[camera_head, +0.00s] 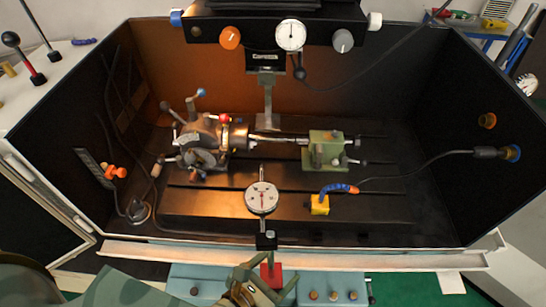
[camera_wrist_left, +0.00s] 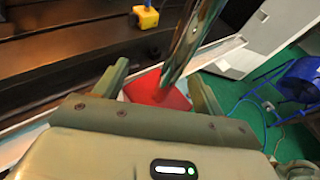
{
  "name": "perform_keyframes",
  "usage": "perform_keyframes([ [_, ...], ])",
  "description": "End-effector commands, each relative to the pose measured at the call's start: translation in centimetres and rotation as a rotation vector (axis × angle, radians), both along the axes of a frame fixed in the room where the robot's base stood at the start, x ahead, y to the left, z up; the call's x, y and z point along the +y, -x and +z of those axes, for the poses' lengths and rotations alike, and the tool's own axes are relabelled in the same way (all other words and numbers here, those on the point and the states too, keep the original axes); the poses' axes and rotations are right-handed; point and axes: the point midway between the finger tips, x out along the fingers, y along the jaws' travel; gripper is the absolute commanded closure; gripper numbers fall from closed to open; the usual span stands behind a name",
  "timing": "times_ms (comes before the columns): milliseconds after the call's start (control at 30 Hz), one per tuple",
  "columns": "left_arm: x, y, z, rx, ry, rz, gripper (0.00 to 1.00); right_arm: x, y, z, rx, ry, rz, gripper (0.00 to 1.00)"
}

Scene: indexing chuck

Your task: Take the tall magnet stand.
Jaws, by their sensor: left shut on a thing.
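The tall magnet stand has a red base (camera_head: 270,274), an upright post, a black clamp (camera_head: 266,241) and a round white dial gauge (camera_head: 262,198). It is at the front centre in the head view, before the machine's front ledge. My left gripper (camera_head: 258,281) is shut on the red base. In the left wrist view the red base (camera_wrist_left: 158,90) sits between the two fingers of my left gripper (camera_wrist_left: 160,80), and the shiny post rises from it. The base's underside is hidden. My right gripper is not in view.
A yellow block with a blue hose (camera_head: 320,204) sits on the machine table (camera_head: 220,207). Behind are the chuck head (camera_head: 201,135) and a green tailstock (camera_head: 325,150). Dark enclosure walls stand around them. A pale front ledge (camera_head: 360,257) runs close to the stand.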

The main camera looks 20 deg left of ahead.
Motion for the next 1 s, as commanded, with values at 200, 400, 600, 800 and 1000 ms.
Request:
perform_keyframes([
  [200,-0.6,1.9,0.1,-0.001,0.004,-0.001,0.95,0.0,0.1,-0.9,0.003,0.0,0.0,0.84],
  [400,-1.1,3.6,0.2,-0.002,0.004,-0.001,0.95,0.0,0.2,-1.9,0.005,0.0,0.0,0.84],
  [600,-1.5,4.8,0.4,-0.003,0.003,-0.001,0.95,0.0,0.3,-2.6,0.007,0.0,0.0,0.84],
  [800,-1.6,5.1,0.5,-0.003,0.003,-0.001,0.95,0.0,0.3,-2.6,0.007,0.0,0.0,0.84],
  [1000,-1.6,5.3,0.3,0.007,0.011,0.002,0.95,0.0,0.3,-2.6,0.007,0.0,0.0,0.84],
])
